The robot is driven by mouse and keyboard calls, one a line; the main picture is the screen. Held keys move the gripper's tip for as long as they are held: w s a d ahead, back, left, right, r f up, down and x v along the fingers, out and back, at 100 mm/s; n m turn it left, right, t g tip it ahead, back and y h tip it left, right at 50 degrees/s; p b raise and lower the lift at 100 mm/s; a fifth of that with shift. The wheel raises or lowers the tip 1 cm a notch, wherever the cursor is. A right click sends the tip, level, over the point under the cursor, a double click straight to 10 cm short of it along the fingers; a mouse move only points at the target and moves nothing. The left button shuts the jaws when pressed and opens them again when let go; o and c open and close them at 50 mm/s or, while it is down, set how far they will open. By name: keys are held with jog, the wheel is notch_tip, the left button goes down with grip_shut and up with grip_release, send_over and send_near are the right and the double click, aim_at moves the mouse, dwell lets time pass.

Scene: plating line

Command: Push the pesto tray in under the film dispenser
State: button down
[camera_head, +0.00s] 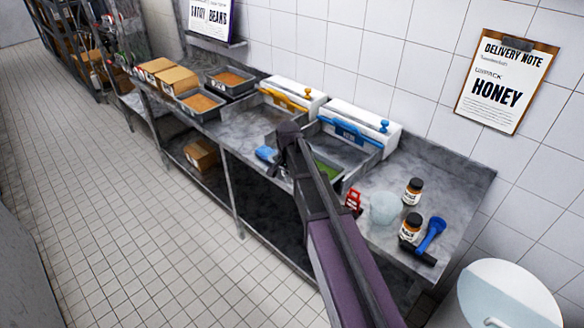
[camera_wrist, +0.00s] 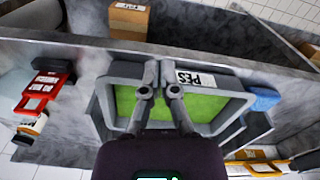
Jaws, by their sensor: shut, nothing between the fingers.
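The pesto tray is a grey tray with green contents. In the wrist view the tray (camera_wrist: 238,108) lies below my gripper (camera_wrist: 160,91), its "PES" label on the front wall. In the head view my arm hides much of the tray, and a green strip (camera_head: 327,170) shows beside it. My gripper (camera_head: 288,130) is shut and empty, with its fingertips by the tray's labelled front wall. I cannot tell whether they touch it. The film dispenser with the blue bar (camera_head: 350,133) is a white box against the wall, behind the tray. How far the tray reaches under it is hidden.
A second dispenser with an orange bar (camera_head: 285,97) stands to the left. A blue cloth (camera_head: 266,154) lies left of the tray. A red holder (camera_head: 352,200), a clear tub (camera_head: 385,208), jars (camera_head: 413,190) and a blue tool (camera_head: 432,232) stand right. The floor in front is clear.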

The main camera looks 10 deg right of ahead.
aim_at(317, 158)
jog(key=w+a+r+m+p, duration=0.1)
jog(key=w+r+m, duration=0.1)
jog(key=w, duration=0.4)
jog(key=shift+r+p, duration=0.3)
jog(key=shift+r, duration=0.1)
jog(key=shift+s+f, duration=0.1)
jog(key=shift+f, duration=0.05)
jog(key=shift+w+d+f+b, duration=0.4)
jog(key=shift+d+f+b, duration=0.15)
jog(key=shift+f+b, duration=1.1)
jog(key=shift+w+d+f+b, duration=0.4)
jog(key=shift+d+f+b, duration=0.1)
jog(key=shift+f+b, duration=1.15)
jog(key=shift+w+d+f+b, duration=0.4)
jog(key=shift+d+f+b, duration=0.15)
jog(key=shift+f+b, duration=1.1)
jog(key=shift+w+d+r, duration=0.1)
jog(key=w+d, duration=0.3)
jog(key=d, duration=0.1)
jog(key=w+d, duration=0.3)
jog(key=d, duration=0.1)
jog(key=w+d, duration=0.3)
jog(key=d, duration=0.1)
jog(key=shift+d, duration=0.2)
jog(key=shift+s, duration=0.1)
